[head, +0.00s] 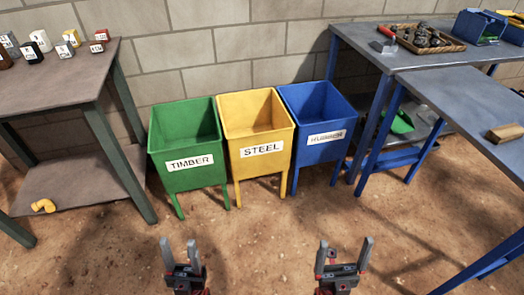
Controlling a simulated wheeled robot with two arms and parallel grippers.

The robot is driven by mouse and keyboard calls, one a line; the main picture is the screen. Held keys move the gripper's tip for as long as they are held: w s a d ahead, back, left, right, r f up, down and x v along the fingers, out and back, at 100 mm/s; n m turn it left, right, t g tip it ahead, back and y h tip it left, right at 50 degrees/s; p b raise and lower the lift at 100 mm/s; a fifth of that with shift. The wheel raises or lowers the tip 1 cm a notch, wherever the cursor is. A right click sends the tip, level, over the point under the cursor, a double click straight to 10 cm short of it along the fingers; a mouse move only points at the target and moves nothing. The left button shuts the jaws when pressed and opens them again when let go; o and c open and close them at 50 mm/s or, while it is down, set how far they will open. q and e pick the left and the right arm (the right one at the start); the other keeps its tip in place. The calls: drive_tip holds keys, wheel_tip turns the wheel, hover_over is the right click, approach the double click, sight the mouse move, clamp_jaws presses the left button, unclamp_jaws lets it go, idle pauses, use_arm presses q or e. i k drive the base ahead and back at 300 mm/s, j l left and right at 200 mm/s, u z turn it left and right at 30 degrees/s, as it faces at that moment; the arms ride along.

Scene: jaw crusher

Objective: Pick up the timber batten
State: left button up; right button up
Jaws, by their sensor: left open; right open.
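A short brown wooden block (505,132), which looks like the timber batten, lies on the near grey-blue table (450,95) at the right of the head view. It lies near the picture's right edge. My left gripper (179,243) is open and empty, low in the view over the dirt floor. My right gripper (344,242) is open and empty, also low, to the left of and well apart from the block. Neither gripper touches anything.
Green TIMBER (188,165), yellow STEEL (260,165) and blue (322,155) bins on legs stand against the block wall. A far bench (365,40) holds a tray of dark parts (428,40). A left table (55,85) holds small labelled blocks. The dirt floor in front is open.

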sight(499, 135)
drive_tip(key=z, duration=0.4)
drive_tip(key=l+z, duration=0.1)
drive_tip(key=z, duration=0.65)
drive_tip(key=l+z, duration=0.1)
drive_tip(key=z, duration=0.25)
drive_tip(key=i+j+z, duration=0.1)
drive_tip(key=i+j, duration=0.35)
